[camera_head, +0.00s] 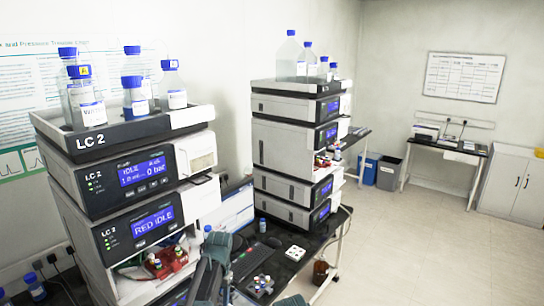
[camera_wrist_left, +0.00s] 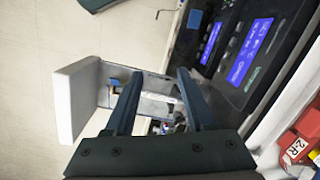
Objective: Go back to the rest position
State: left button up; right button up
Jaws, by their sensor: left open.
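My left gripper (camera_head: 214,262) shows as dark grey-blue parts at the bottom of the head view, in front of the near LC 2 stack (camera_head: 92,143) and the bench. In the left wrist view my left gripper (camera_wrist_left: 158,85) has its two dark fingers spread apart, with nothing held between them. That view is turned sideways. Beyond the fingers are a white panel (camera_wrist_left: 78,100) and a compartment with small items, too small to tell apart.
A second instrument stack (camera_head: 290,150) stands farther back. Bottles stand in the near stack's top tray (camera_head: 130,132). Red holders (camera_head: 168,262) sit low in the near stack; a red block (camera_wrist_left: 298,142) is close at the wrist view's right. Floor at right is clear.

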pick_arm(q)
jog(key=s+n+t+h, duration=0.1)
jog(key=s+n+t, duration=0.15)
jog(key=s, duration=1.15)
jog(key=s+d+f+m+b, duration=0.1)
jog(key=s+d+f+b, duration=0.1)
jog(key=d+f+b, duration=0.2)
jog(key=s+d+f+m+g+b, duration=0.1)
jog(key=s+d+f+b, duration=0.1)
jog(key=f+b, duration=0.4)
jog(key=s+d+f+m+y+b, duration=0.1)
jog(key=s+d+f+b, duration=0.1)
jog(key=d+f+b, duration=0.3)
jog(key=shift+s+d+f+b, duration=0.25)
jog(key=shift+d+f+b, duration=0.05)
jog(key=shift+f+b, duration=0.3)
